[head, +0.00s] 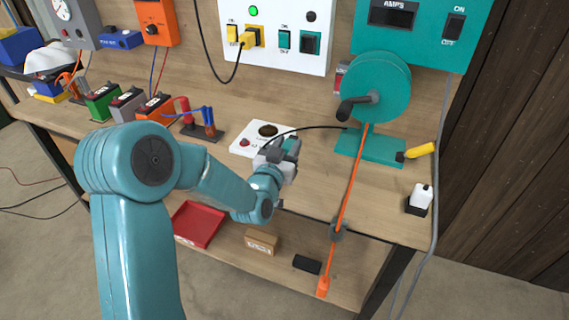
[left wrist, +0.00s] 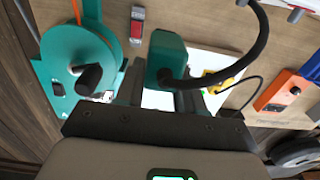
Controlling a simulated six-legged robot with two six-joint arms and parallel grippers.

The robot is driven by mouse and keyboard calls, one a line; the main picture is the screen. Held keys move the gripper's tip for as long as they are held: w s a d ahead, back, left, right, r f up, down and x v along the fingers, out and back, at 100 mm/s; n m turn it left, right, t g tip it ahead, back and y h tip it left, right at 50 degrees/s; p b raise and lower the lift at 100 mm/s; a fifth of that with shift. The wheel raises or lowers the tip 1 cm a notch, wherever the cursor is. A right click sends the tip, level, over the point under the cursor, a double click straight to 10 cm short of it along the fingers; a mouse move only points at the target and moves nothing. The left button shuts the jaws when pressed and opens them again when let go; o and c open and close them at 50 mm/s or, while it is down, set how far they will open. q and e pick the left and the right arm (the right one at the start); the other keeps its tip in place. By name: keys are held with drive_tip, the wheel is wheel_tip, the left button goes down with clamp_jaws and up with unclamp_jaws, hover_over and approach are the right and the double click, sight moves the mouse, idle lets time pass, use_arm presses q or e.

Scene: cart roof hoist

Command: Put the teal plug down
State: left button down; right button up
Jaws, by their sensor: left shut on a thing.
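My left gripper (head: 286,158) is shut on the teal plug (head: 292,146) just above the workbench, in front of a white plate (head: 243,150) with a dark round spot. The gripper hides most of the plug in the head view. In the left wrist view the teal plug (left wrist: 167,52) sits between the fingers, and its black cable (left wrist: 262,45) curves away from it. In the head view the cable passes behind the gripper towards the reel. I cannot tell whether the plug touches the bench. My right gripper is not in view.
A teal reel (head: 385,85) with a crank and orange strap (head: 350,190) stands right of the gripper. The white socket panel (head: 285,15) holds a yellow plug (head: 248,38) at the back. Batteries (head: 128,105) stand left. The bench's front right (head: 300,195) is mostly clear.

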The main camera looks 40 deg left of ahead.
use_arm(q)
wheel_tip(320, 180, down, 3)
drive_tip(key=shift+f, duration=0.1)
drive_tip(key=shift+w+f, duration=0.1)
drive_tip(key=shift+f, duration=2.15)
drive_tip(key=shift+d, duration=0.1)
drive_tip(key=shift+f, duration=0.1)
drive_tip(key=c, duration=0.7)
unclamp_jaws()
